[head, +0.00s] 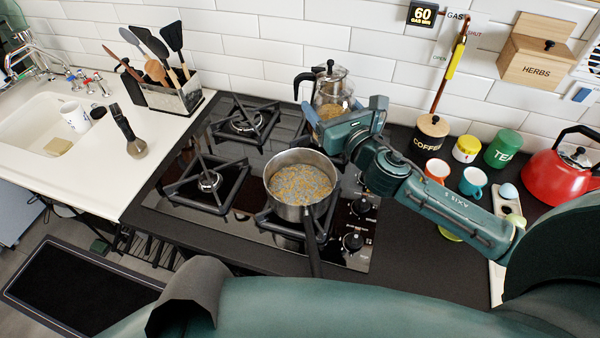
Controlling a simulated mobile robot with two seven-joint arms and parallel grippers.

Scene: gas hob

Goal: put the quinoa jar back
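A clear glass vessel with tan grains, which looks like the quinoa jar (334,105), is at the back right of the hob. My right gripper (343,113) reaches in from the right and is at this jar, with its fingers pointing away from me. The gripper body hides the jar's lower part, so I cannot tell whether the fingers touch it or whether it is lifted. A steel lid with a black knob and a black side handle shows just above and behind; I cannot separate them clearly from the jar. My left gripper is not in view.
A steel pot (302,200) with grains in liquid sits on the front right burner, handle towards me. A coffee canister (432,138), yellow and green jars (503,148), mugs (473,182) and a red kettle (565,172) crowd the right counter. The left burners are empty.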

